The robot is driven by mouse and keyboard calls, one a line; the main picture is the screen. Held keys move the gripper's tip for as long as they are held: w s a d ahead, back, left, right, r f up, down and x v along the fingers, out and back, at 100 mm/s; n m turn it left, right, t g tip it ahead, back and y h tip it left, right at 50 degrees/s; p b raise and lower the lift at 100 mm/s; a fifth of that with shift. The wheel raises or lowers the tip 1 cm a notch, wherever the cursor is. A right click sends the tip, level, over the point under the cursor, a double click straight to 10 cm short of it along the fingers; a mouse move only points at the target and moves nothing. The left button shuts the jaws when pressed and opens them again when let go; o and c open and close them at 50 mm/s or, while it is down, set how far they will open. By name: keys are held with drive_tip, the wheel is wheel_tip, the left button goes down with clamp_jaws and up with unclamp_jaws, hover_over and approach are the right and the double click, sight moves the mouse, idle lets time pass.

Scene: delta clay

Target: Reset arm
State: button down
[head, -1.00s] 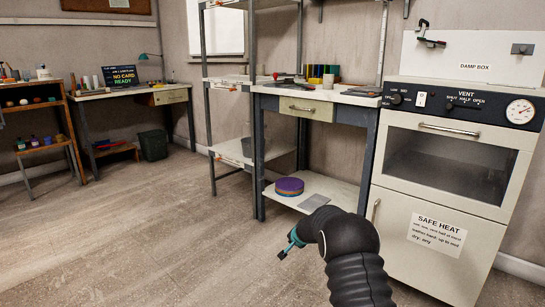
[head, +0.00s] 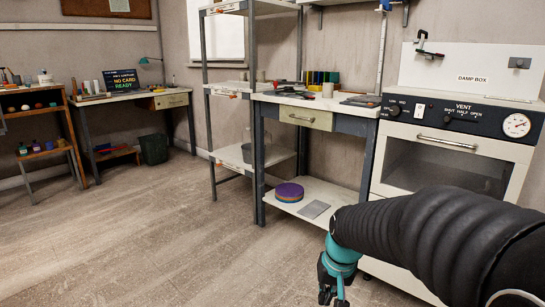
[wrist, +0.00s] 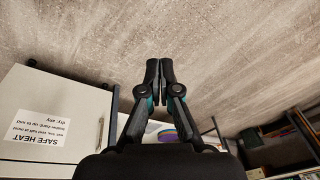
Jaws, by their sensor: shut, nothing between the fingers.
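My arm, in a black ribbed sleeve with a teal wrist, reaches in from the right of the head view, in front of the white oven (head: 450,165). My gripper (head: 340,303) hangs low at the bottom edge of that view, partly cut off. In the wrist view my gripper (wrist: 159,62) has its two dark fingertips together, with nothing between them. Behind the fingers is floor. The oven's lower door with the SAFE HEAT label (wrist: 40,130) shows at the left of the wrist view.
A workbench (head: 318,100) with a drawer stands left of the oven. Its lower shelf holds a purple-topped round stack (head: 289,192) and a grey slab (head: 314,209). A metal shelf rack (head: 206,120) stands beside it. The wooden floor (head: 150,235) at left is clear.

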drive_tip(key=s+d+r+t+p, duration=0.1)
drive_tip(key=s+r+p, duration=0.1)
drive_tip(key=s+r, duration=0.4)
drive_tip(key=s+d+r+t+h+p, duration=0.1)
drive_tip(key=s+d+r+t+p, duration=0.1)
drive_tip(key=s+r, duration=0.5)
drive_tip(key=s, duration=0.5)
drive_tip(key=shift+s+d+n+t, duration=0.15)
drive_tip(key=shift+d+n+t, duration=0.15)
drive_tip(key=c, duration=1.9)
unclamp_jaws()
